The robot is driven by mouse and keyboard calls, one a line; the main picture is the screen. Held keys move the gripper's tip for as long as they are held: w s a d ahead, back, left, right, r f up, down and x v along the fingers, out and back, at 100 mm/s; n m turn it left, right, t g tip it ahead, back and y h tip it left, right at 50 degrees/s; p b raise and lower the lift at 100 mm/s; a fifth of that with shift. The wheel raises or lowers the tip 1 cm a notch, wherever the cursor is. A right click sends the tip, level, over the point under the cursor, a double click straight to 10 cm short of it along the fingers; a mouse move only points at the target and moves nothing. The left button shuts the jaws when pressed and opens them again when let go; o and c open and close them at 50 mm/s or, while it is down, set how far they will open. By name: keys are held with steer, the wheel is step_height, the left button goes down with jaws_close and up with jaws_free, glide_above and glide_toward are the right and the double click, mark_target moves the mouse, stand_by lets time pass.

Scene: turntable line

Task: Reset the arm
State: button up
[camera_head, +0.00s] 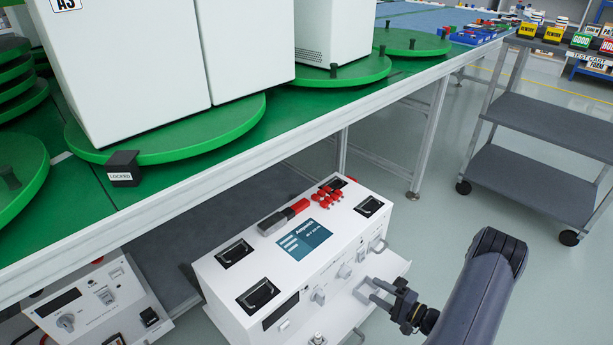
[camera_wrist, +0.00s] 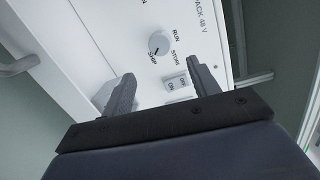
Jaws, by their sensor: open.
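My gripper (camera_head: 382,292) is open in the head view, low at the right front of a white battery pack unit. Its two fingers (camera_wrist: 160,95) show in the wrist view, apart and with nothing between them. They point at the unit's white front panel (camera_wrist: 140,65). I cannot tell whether a fingertip touches the panel. My dark arm comes in from the lower right of the head view.
A green turntable (camera_head: 190,142) with a white cabinet (camera_head: 130,60) stands on the line above, beside a black LOCKED block (camera_head: 123,168). A grey cart (camera_head: 540,170) stands right. Floor between is clear.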

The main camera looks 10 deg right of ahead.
mark_target(349, 274)
steer(key=b+x, duration=0.2)
steer(key=x, duration=0.7)
steer(key=shift+a, duration=0.1)
